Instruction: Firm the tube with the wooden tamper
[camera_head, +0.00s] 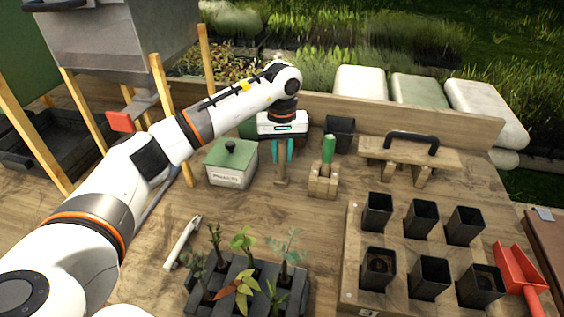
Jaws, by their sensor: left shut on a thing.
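My left gripper (283,158) points down over the middle of the bench, its teal fingers shut on the wooden tamper (281,173). The tamper hangs upright between the fingers; its upper part is hidden by the gripper. It is close to the bench top, and I cannot tell whether it touches. Several black square tubes (430,278) stand upright on a wooden board (352,240) at the right, well apart from the gripper. The front-left tube (378,269) shows brown soil inside. The front-right tube (481,286) also seems to hold soil. My right gripper is out of view.
A green-lidded box (230,172) stands left of the tamper. A green-handled tool (329,150) sits in a wooden block (323,187) to its right. A black-handled wooden piece (410,148) lies behind the tubes.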

